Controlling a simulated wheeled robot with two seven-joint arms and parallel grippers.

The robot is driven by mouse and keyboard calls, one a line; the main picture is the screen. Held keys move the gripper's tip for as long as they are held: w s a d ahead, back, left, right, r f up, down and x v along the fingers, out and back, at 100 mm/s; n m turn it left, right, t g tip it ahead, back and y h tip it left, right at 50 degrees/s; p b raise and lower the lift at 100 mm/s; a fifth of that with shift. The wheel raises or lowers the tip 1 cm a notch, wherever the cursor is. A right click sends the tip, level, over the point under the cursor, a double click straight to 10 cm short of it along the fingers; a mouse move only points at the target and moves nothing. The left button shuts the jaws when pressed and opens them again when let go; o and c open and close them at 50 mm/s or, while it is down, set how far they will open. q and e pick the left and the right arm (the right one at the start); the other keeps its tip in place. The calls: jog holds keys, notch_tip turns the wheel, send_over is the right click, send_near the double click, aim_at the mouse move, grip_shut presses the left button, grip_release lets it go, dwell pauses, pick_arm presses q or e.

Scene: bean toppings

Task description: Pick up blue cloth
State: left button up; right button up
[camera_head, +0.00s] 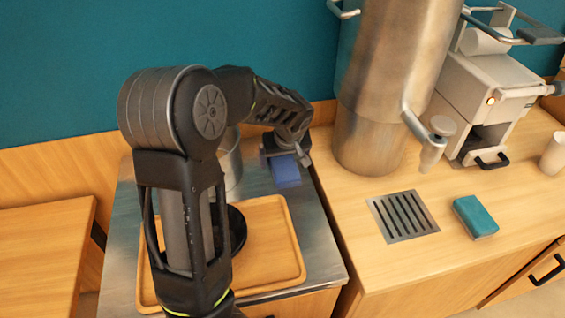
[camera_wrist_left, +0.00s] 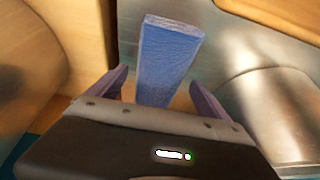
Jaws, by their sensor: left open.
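The blue cloth (camera_head: 285,171) is a small folded block on the metal counter top, near its back right edge. In the left wrist view the cloth (camera_wrist_left: 163,58) extends from between the fingers outward. My left gripper (camera_head: 288,147) is above and at the back end of the cloth. In the left wrist view my left gripper (camera_wrist_left: 158,88) is open, with one finger on each side of the cloth and a gap visible on both sides. The near end of the cloth is hidden by the gripper body. My right gripper is out of view.
A wooden tray (camera_head: 286,268) with a dark bowl (camera_head: 237,228) lies in front, partly behind my left arm. A metal container (camera_head: 232,165) stands left of the cloth. On the wooden counter are a tall metal urn (camera_head: 372,110), a drain grate (camera_head: 403,216) and a teal sponge (camera_head: 475,216).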

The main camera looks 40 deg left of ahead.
aim_at(283, 162)
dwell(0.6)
pick_arm(q)
jog(key=c, duration=1.5)
jog(key=shift+o, duration=0.2)
notch_tip(283, 162, up, 10)
jog(key=shift+b, duration=0.45)
